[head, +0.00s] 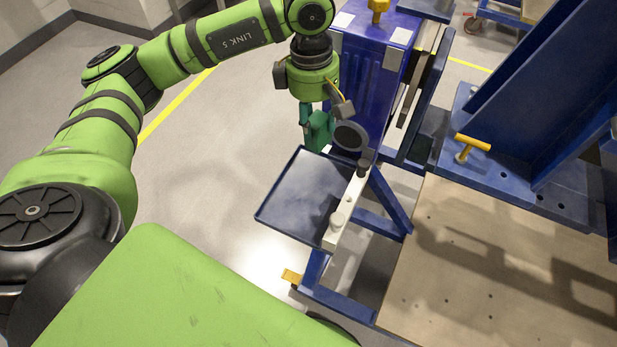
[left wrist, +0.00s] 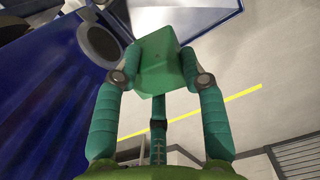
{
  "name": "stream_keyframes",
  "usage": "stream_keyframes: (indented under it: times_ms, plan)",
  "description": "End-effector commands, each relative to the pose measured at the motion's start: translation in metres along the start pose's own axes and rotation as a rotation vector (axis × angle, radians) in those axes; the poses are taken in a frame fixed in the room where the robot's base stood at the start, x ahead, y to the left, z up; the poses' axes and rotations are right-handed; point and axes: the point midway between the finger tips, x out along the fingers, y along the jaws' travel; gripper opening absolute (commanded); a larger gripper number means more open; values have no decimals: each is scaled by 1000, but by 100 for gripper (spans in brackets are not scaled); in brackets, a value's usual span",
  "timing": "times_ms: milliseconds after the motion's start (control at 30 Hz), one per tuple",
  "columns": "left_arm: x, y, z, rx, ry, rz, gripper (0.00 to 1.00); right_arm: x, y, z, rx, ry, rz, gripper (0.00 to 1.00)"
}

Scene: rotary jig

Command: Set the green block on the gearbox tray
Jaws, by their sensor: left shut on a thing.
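My right gripper is not in view.
A white bar (head: 346,212) with knobs runs along the tray's right side. A grey round part (head: 350,137) is close right of the gripper. A blue cabinet (head: 362,75) stands behind. A wooden platform (head: 480,270) lies right. Open floor (head: 215,165) is left of the tray.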

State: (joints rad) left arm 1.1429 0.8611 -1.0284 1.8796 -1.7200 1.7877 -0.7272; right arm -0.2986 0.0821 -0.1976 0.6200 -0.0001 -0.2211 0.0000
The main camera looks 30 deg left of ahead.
Motion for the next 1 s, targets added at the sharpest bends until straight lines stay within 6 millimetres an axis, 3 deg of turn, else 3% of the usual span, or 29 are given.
stream_keyframes:
  times_ms: [300,433,600,767,1000]
  plan:
    - [-74,22,-10,-845,31,57,0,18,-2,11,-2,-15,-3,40]
    - [-98,23,-12,-1112,40,63,0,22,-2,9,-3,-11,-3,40]
    - [-115,23,-13,-1310,47,64,0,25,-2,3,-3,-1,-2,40]
    - [-104,22,-15,-1362,52,58,0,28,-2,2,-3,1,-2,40]
    - [-51,21,-20,-1364,55,56,0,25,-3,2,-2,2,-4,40]
